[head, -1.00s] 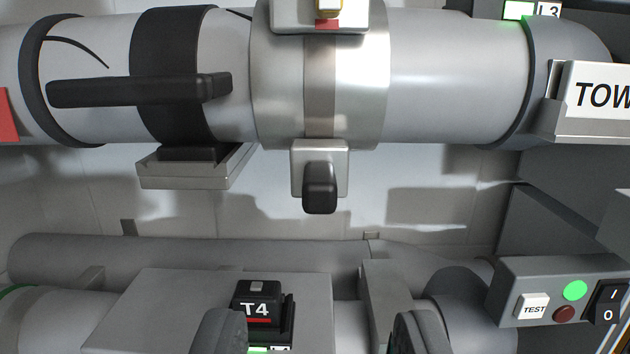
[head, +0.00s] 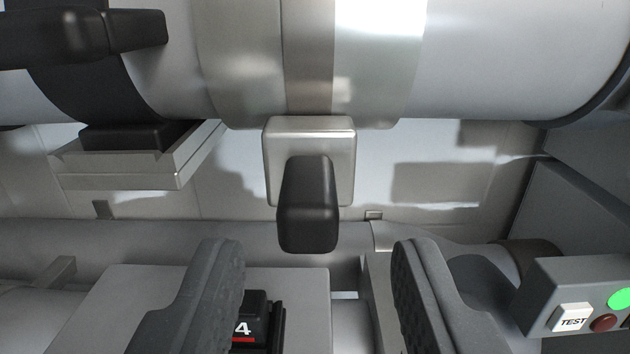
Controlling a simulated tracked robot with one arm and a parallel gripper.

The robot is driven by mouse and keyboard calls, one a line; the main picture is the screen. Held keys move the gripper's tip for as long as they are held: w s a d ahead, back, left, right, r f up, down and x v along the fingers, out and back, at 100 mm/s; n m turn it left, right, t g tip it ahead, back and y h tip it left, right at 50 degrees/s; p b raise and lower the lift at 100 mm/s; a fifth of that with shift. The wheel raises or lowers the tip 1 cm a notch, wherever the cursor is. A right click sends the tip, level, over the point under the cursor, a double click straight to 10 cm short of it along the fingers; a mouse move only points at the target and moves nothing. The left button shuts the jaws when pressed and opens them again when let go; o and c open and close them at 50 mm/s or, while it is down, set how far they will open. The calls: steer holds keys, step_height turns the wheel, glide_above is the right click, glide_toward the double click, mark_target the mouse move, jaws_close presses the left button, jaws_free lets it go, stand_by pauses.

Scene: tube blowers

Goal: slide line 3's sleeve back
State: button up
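A shiny metal sleeve (head: 240,60) with a browner middle band wraps the large grey tube (head: 500,60) across the top. A metal block (head: 310,130) under it carries a black knob (head: 308,205) that hangs down. A black collar (head: 75,75) with a black handle (head: 80,38) is on the tube to the left. My gripper (head: 318,252) is open and empty. In the picture its two fingers stand either side of the knob's lower end, with gaps on both sides. Its depth from the knob is hard to tell.
A grey ledge (head: 130,172) sits under the collar. A lower pipe (head: 120,245) runs behind my fingers. A black block marked 4 (head: 250,315) is partly hidden by my left finger. A box with a TEST button (head: 572,318) and green light is at lower right.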

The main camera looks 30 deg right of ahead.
mark_target(308, 245)
steer(key=shift+w+d+r, duration=0.2)
steer(key=shift+w+d, duration=0.1)
steer(key=shift+w, duration=0.25)
steer(key=shift+w+d+p, duration=0.45)
steer(key=shift+w+p, duration=0.05)
steer(key=shift+p, duration=0.3)
steer(key=shift+p+x, duration=0.65)
steer(key=shift+x, duration=0.15)
steer(key=shift+w+a+f, duration=0.1)
steer(key=shift+a+f, duration=0.05)
